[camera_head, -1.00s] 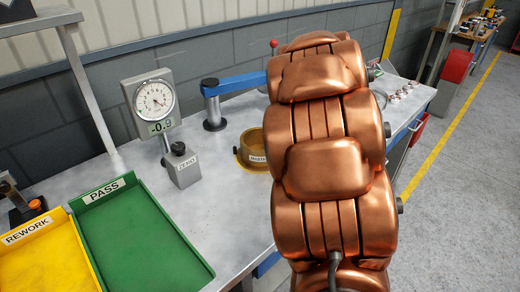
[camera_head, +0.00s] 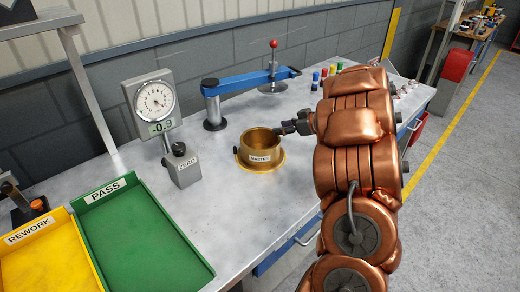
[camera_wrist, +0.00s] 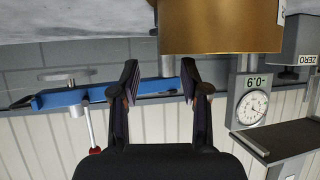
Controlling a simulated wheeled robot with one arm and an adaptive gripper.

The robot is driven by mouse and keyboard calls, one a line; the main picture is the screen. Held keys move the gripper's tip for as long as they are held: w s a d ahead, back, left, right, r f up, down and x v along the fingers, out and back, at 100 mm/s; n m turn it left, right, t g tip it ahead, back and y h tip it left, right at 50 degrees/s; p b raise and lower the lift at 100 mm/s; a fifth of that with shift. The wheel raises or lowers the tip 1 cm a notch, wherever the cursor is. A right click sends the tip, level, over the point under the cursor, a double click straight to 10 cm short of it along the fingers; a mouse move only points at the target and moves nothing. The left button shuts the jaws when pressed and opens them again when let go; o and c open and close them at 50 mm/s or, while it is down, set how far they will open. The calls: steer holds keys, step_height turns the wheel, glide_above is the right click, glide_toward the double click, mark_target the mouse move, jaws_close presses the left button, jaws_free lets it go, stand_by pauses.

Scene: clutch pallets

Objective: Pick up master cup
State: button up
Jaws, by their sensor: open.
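The master cup (camera_head: 246,141) is a brass cup with a wide base flange and a white MASTER label. It stands upright on the grey bench (camera_head: 205,225) in the head view. My gripper (camera_head: 283,129) is at the cup's right rim in that view. Whether it touches the cup cannot be told. In the wrist view, which is upside down, my gripper (camera_wrist: 160,75) has its two fingers apart with nothing between them. The brass cup (camera_wrist: 220,28) fills the top of that view, just beyond the fingertips and mostly to the right of the gap.
A dial gauge (camera_head: 155,100) with a ZERO block (camera_head: 186,168) stands left of the cup. A blue-armed fixture (camera_head: 245,82) with a red knob is behind it. Green PASS (camera_head: 140,235) and yellow REWORK (camera_head: 40,255) trays lie at left. Several coloured pieces (camera_head: 323,73) stand behind my arm.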

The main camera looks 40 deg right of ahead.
mark_target(270, 130)
steer(key=x, duration=0.2)
steer(key=a+p+x, duration=0.1)
steer(key=x, duration=0.1)
steer(key=shift+w+a+f, duration=0.1)
steer(key=shift+w+f, duration=0.35)
steer(key=shift+w, duration=0.1)
jaws_close()
stand_by(0.5)
